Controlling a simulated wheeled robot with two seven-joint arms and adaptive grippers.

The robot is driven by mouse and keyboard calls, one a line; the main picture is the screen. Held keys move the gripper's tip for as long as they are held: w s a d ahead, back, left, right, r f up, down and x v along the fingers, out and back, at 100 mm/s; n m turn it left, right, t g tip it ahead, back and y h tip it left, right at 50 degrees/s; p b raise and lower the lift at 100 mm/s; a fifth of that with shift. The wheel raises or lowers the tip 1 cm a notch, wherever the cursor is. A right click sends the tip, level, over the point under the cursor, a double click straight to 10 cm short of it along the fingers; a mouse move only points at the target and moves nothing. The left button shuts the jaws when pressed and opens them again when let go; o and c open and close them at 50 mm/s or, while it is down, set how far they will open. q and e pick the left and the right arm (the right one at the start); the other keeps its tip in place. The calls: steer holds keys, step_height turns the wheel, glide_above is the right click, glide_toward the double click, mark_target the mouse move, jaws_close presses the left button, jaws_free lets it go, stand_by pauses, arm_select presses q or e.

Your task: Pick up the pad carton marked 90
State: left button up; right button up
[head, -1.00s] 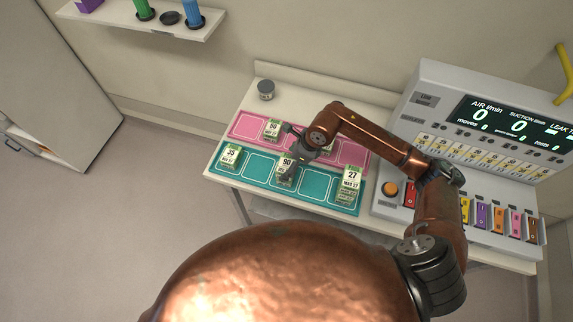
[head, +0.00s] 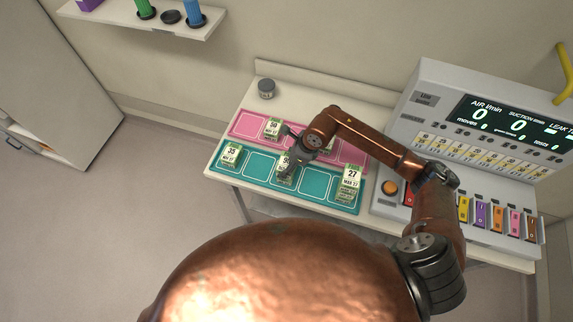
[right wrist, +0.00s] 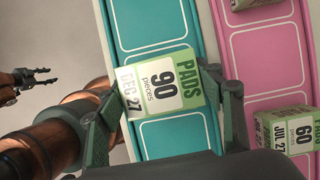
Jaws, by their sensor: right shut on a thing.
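The pad carton marked 90 (head: 283,176) is white and green and is on the teal mat (head: 318,191). It also shows in the right wrist view (right wrist: 160,85), label toward the camera. My right gripper (head: 290,160) is shut on this carton, one finger on each side, and partly covers its label in the head view. Whether the carton is clear of the mat I cannot tell. My left gripper (right wrist: 54,77) shows at the left edge of the right wrist view, with its fingers apart and nothing between them.
A carton marked 35 (head: 231,153) is left on the teal mat and one marked 27 (head: 350,178) is right. The carton marked 60 (right wrist: 288,130) is on the pink mat (right wrist: 268,58). A grey jar (head: 266,89) stands behind. The control console (head: 425,100) is at the right.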

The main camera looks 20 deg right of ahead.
steer(key=c, duration=0.3)
